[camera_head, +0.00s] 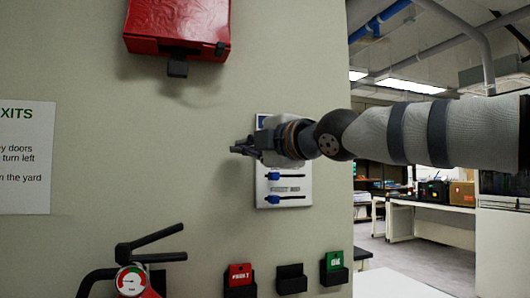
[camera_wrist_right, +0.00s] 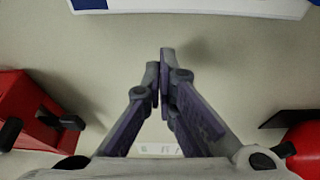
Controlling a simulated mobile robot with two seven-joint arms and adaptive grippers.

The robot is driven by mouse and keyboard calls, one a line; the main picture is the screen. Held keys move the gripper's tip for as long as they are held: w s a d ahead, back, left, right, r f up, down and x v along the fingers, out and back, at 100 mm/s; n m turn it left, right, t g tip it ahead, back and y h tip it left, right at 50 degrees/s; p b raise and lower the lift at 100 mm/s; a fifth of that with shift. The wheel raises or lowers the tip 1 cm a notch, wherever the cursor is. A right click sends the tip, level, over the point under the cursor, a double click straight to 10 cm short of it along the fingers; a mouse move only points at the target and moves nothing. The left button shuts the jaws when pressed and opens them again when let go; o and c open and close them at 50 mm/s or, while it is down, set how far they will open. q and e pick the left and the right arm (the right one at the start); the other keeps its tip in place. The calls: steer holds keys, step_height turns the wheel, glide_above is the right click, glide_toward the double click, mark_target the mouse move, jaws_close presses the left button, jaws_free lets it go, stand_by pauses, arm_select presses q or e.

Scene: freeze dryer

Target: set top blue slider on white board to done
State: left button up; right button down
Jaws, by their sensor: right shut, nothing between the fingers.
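The white board (camera_head: 304,190) hangs on the wall near its right edge, in the head view. Two blue sliders show on its lower part, an upper one (camera_head: 272,176) and a lower one (camera_head: 272,199), both toward the left of their tracks. My right gripper (camera_head: 238,149) crosses in front of the board's upper part and hides much of it, including any slider there. Its fingertips point left, past the board's left edge. In the right wrist view the fingers (camera_wrist_right: 161,62) are together and empty. My left gripper is out of view.
A red box (camera_head: 178,28) is mounted above left, and a fire extinguisher (camera_head: 131,281) stands below left. Small holders with a red card (camera_head: 240,274) and a green card (camera_head: 334,262) are below the board. A paper sign (camera_head: 25,160) is at far left.

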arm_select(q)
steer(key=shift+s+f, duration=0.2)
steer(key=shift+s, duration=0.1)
arm_select(e)
steer(key=d, duration=0.2)
steer(key=w+d, duration=0.1)
steer(key=d, duration=0.1)
steer(key=shift+w+f, duration=0.1)
steer(key=shift+f, duration=0.05)
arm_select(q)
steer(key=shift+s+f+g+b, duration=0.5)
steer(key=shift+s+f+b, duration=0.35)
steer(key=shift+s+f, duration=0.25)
arm_select(e)
steer(key=w+d, duration=0.2)
steer(key=d, duration=0.5)
steer(key=shift+w, duration=0.2)
steer(key=shift+d, duration=0.1)
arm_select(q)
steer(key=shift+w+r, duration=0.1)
